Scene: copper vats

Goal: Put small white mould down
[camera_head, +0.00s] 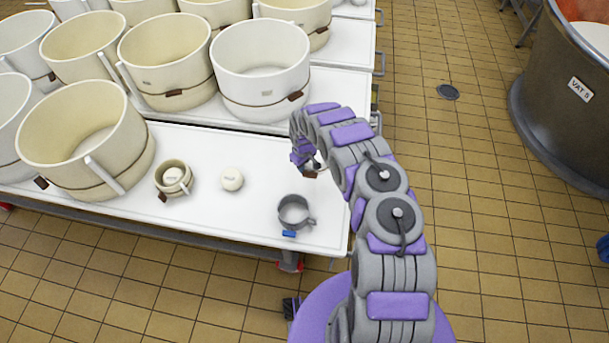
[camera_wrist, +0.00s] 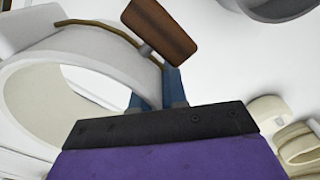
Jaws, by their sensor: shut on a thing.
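The small white mould (camera_wrist: 60,80) shows large in the wrist view, tilted, with a brown tag (camera_wrist: 162,32) on a cord around its wall. My gripper (camera_wrist: 155,92) is shut on its wall just below the tag. In the head view the arm curves down over the right part of the white table (camera_head: 225,215). There the gripper and most of the mould are hidden behind the arm; the brown tag (camera_head: 310,174) shows beneath it. I cannot tell whether the mould touches the table.
A grey cup (camera_head: 294,212) with a blue tag, a white round piece (camera_head: 232,179) and a small cream mould (camera_head: 173,178) stand on the table. Large moulds (camera_head: 262,70) fill the left and back. Bare table lies between cup and white piece. A vat (camera_head: 565,95) stands right.

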